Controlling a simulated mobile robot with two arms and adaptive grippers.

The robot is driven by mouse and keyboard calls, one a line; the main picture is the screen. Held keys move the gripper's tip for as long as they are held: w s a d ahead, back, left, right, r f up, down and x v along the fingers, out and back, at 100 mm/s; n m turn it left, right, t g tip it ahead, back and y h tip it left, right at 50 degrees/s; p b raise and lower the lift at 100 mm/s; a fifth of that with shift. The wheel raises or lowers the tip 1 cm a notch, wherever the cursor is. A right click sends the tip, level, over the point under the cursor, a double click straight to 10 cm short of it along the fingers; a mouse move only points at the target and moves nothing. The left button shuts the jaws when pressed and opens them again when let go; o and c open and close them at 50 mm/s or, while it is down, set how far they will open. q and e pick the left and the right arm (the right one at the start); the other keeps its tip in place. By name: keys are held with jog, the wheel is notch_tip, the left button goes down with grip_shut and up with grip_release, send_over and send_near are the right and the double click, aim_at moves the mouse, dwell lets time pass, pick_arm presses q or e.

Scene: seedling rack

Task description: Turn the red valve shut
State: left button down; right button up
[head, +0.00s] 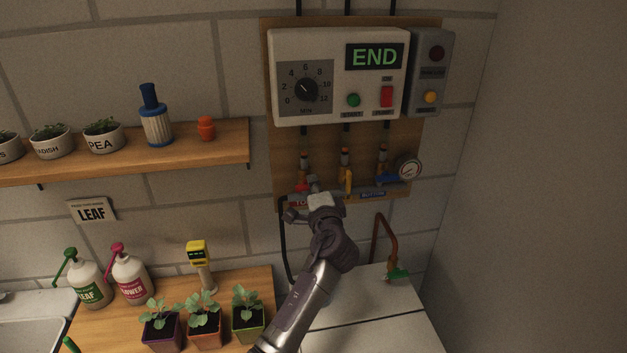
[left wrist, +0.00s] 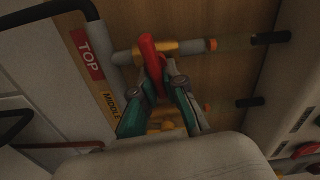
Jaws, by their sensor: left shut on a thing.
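The red valve (head: 301,187) is the leftmost of three valves on the wooden board, mostly hidden behind my gripper in the head view. My left gripper (head: 313,186) is at it. In the left wrist view, the red handle (left wrist: 150,55) sits at a brass body on a pipe and looks crosswise to that pipe. My left gripper's fingers (left wrist: 160,78) are shut on the handle, one on each side. A red TOP label (left wrist: 85,53) is beside this pipe. My right gripper is not in view.
The yellow valve (head: 347,180) is close to the right of my gripper, with the blue valve (head: 387,178) and a gauge (head: 409,168) beyond. A control box (head: 337,112) reading END hangs above. Potted seedlings (head: 205,322) stand on the wooden counter left of my arm.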

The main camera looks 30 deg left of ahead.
pick_arm(q)
jog(key=shift+m, duration=0.7)
jog(key=shift+p, duration=0.3)
jog(key=c, duration=1.2)
grip_release()
jog(key=shift+f, duration=0.1)
jog(key=shift+s+d, duration=0.1)
jog(key=shift+s, duration=0.05)
jog(key=v, duration=1.1)
jog(key=shift+s+d, duration=0.15)
jog(key=shift+s, duration=0.05)
